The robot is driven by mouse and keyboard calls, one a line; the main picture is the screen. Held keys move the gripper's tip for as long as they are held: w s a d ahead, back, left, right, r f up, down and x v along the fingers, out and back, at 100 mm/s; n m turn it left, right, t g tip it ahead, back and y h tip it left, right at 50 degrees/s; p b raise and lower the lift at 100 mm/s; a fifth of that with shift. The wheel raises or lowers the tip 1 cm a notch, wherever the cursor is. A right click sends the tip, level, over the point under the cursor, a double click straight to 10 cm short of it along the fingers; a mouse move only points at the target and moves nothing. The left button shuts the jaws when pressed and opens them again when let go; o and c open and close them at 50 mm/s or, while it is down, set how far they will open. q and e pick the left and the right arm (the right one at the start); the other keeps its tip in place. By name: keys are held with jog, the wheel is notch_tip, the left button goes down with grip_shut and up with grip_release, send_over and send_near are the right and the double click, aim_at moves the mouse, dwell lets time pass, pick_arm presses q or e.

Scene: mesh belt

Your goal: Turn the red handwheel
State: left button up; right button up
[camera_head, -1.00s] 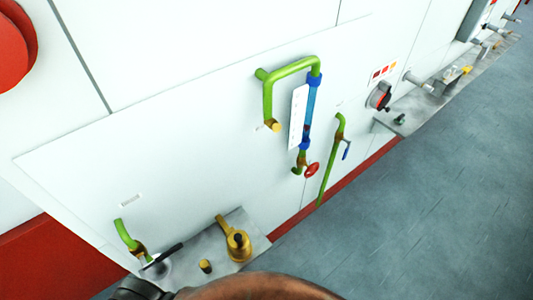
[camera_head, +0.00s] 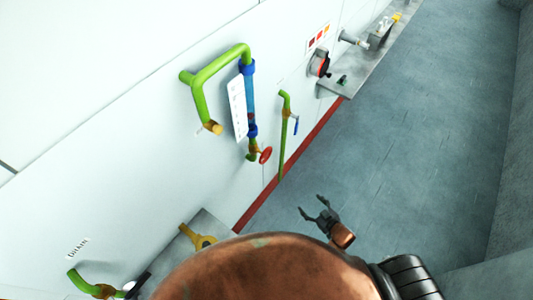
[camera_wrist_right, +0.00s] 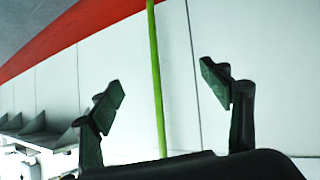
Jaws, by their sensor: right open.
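The red handwheel (camera_head: 265,155) is a small red wheel at the lower end of the blue-and-green pipe loop (camera_head: 249,95) on the white wall panel. My right gripper (camera_head: 318,208) is to the right of and below the handwheel in the head view, over the grey floor, and apart from it. It is open and empty. In the right wrist view its two fingers (camera_wrist_right: 163,84) are spread wide, with a green pipe (camera_wrist_right: 156,75) showing between them farther off. The handwheel is not seen in the wrist view. My left gripper is not in view.
A green pipe with a blue lever (camera_head: 296,126) stands right of the handwheel. A black-and-red round switch (camera_head: 319,64) and a shelf (camera_head: 350,75) are farther along the wall. A brass fitting (camera_head: 198,239) is at lower left. The grey floor (camera_head: 420,130) is clear.

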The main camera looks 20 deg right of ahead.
jog(key=shift+o, duration=0.3)
jog(key=w+a+r+n+t+y, duration=0.1)
jog(key=w+a+r+y, duration=0.1)
jog(key=r, duration=0.6)
jog(key=w+a+r+n+t+y, duration=0.1)
jog(key=w+a+r, duration=0.3)
jog(key=r, duration=0.5)
jog(key=shift+w+a+n+t+y+p, duration=0.2)
jog(key=shift+w+n+t+y+p, duration=0.1)
jog(key=shift+w+y+p, duration=0.25)
jog(key=n+y, duration=0.3)
jog(key=y, duration=0.2)
send_near(267, 156)
jog(key=x, duration=0.3)
jog(key=p+x, duration=0.1)
jog(key=x, duration=0.5)
jog(key=shift+w+a, duration=0.1)
jog(key=shift+w, duration=0.15)
jog(key=shift+w+a, duration=0.3)
jog(key=shift+w, duration=0.05)
jog(key=c, duration=1.1)
jog(key=shift+d, duration=0.1)
jog(key=shift+c, duration=0.4)
